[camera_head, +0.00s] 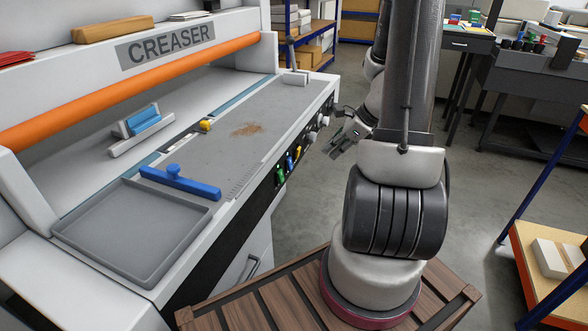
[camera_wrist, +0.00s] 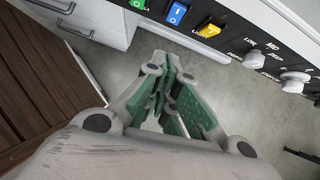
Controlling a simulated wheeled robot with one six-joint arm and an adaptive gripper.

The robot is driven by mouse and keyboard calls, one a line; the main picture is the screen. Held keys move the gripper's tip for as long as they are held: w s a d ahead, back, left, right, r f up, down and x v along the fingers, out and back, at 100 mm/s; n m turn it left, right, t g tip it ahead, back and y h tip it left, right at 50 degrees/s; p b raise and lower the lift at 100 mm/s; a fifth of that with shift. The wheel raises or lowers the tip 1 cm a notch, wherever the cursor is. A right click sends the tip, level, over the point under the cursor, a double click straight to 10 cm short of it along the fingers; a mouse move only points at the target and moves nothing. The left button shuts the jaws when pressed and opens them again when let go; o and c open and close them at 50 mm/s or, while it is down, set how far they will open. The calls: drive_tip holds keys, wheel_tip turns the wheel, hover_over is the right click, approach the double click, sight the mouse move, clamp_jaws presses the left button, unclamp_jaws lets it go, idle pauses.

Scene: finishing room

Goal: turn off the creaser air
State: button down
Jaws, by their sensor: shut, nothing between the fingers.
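The creaser (camera_head: 166,46) is a long pale machine on the left with an orange bar. Its dark front control panel (camera_head: 298,144) carries a green switch (camera_wrist: 138,3), a blue switch (camera_wrist: 176,13), a yellow switch (camera_wrist: 209,29) marked LIGHT, and two pale knobs, one (camera_wrist: 255,60) nearer the yellow switch and one (camera_wrist: 294,82) further right. I cannot read which control is marked for air. My gripper (camera_head: 338,138) is shut and empty, in front of the panel near the knobs, apart from it. In the wrist view its green-padded fingers (camera_wrist: 165,75) lie below the switches.
A grey tray (camera_head: 130,230) and a blue-handled bar (camera_head: 180,183) lie on the creaser's near end. A wooden slatted platform (camera_head: 260,297) lies below. A shelf (camera_head: 540,262) stands at right. The grey floor (camera_head: 300,215) before the panel is clear.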

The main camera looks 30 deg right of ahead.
sight(290, 164)
drive_tip(key=shift+w+d+m, duration=0.1)
drive_tip(key=shift+m, duration=0.5)
drive_tip(key=shift+f, duration=0.1)
drive_tip(key=w+a+r+x, duration=0.1)
drive_tip(key=w+x, duration=0.1)
drive_tip(key=x, duration=1)
drive_tip(key=shift+w+a, duration=0.2)
drive_tip(key=shift+a, duration=0.15)
